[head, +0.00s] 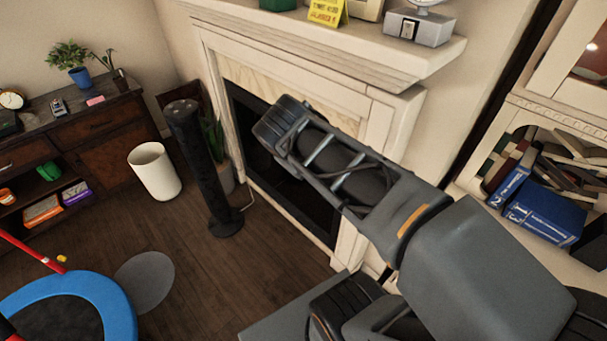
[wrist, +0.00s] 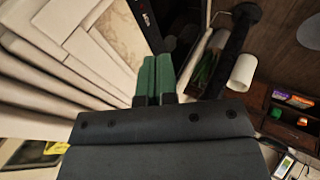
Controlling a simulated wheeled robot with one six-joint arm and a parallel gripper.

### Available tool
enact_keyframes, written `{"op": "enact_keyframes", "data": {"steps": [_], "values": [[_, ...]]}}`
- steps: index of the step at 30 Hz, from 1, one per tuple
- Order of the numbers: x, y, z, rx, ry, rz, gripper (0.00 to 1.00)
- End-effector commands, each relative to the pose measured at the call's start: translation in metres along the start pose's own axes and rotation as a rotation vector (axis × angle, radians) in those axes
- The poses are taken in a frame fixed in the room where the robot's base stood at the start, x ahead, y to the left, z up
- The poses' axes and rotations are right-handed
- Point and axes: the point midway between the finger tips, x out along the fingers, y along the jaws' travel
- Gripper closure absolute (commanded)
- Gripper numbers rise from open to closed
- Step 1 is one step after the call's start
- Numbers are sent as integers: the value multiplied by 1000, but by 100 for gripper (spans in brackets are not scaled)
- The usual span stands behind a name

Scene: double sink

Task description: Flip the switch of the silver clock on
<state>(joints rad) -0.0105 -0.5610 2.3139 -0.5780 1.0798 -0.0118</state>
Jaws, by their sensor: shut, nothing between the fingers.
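The silver clock (head: 419,27) stands on the right end of the mantel in the head view. Its box-shaped base has a small dark and light switch panel (head: 408,29) on the front; which way the switch is set is too small to tell. The upper part of the clock is cut off by the top edge. My gripper's green fingers (wrist: 156,78) are shut together and empty in the wrist view, pointing down past the fireplace. The fingers do not show in the head view, where my arm crosses in front of the fireplace, below the clock. I do not make out the clock in the wrist view.
The mantel (head: 370,55) also holds a yellow sign (head: 327,12) and a green object (head: 277,4), left of the clock. A black tower (head: 207,165) and a white bin (head: 154,170) stand on the floor. A bookshelf (head: 560,115) is at right.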

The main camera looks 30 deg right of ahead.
Motion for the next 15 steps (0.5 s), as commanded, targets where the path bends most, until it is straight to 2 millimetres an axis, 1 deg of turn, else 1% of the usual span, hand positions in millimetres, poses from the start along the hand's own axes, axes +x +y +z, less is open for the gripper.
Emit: {"op": "enact_keyframes", "data": {"steps": [3,6,10,15], "values": [[5,-16,2,28,9,-64,100],[8,-25,4,48,13,-104,100],[9,-34,4,67,20,-141,100],[10,-39,5,78,22,-162,100]]}}
